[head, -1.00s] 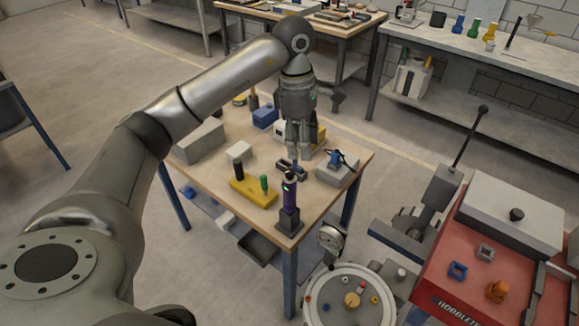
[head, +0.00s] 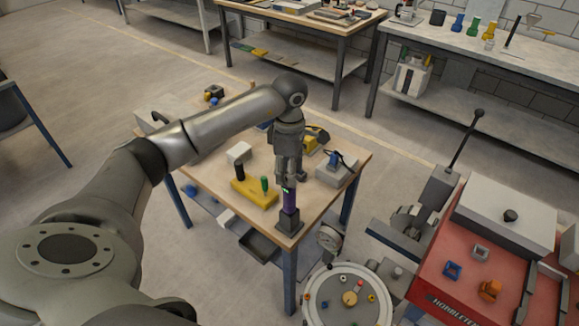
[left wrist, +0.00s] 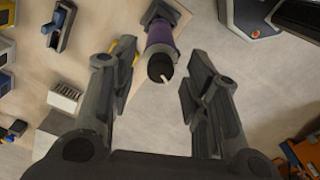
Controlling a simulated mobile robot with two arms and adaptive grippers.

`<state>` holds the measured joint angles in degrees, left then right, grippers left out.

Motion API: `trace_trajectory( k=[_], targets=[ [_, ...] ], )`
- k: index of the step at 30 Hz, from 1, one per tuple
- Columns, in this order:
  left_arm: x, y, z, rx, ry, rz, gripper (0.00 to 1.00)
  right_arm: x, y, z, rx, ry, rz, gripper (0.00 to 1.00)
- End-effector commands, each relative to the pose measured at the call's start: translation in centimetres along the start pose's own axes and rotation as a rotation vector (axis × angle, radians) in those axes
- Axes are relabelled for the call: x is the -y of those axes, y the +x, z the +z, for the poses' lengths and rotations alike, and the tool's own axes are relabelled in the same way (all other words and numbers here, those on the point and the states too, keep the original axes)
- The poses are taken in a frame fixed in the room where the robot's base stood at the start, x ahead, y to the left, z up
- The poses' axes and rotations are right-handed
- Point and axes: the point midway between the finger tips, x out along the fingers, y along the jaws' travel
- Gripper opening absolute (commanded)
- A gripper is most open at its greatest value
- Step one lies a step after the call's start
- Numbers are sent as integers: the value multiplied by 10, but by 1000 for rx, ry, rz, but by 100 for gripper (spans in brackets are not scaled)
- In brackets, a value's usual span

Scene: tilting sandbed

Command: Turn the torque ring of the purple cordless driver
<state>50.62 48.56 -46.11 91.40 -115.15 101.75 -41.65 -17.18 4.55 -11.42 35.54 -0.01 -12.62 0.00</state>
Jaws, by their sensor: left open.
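The purple cordless driver (head: 290,203) stands upright on a dark base (head: 289,224) at the near corner of the wooden table. My left gripper (head: 290,182) is just above its top end, pointing down. In the left wrist view the driver (left wrist: 161,42) shows from above, with its dark ring end (left wrist: 160,67) and a pale bit toward the camera. The open fingers of my left gripper (left wrist: 162,85) lie on either side of that end, apart from it. My right gripper is not in view.
A yellow block with handles (head: 254,192) lies left of the driver. A grey box with a blue part (head: 336,168) stands to its right. A gauge (head: 329,238) and a red bench (head: 440,295) are beyond the table's edge.

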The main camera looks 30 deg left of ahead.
Motion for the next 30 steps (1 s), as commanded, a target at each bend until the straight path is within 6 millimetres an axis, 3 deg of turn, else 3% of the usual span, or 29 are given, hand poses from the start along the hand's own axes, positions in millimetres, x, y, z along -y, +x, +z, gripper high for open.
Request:
trace_trajectory(
  k=[9,19,30],
  targets=[
    [0,3,0,1,0,0,43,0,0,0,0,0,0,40],
    [0,3,0,1,0,0,1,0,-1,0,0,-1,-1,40],
    [0,4,0,1,-55,1,0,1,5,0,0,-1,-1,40]
  ],
)
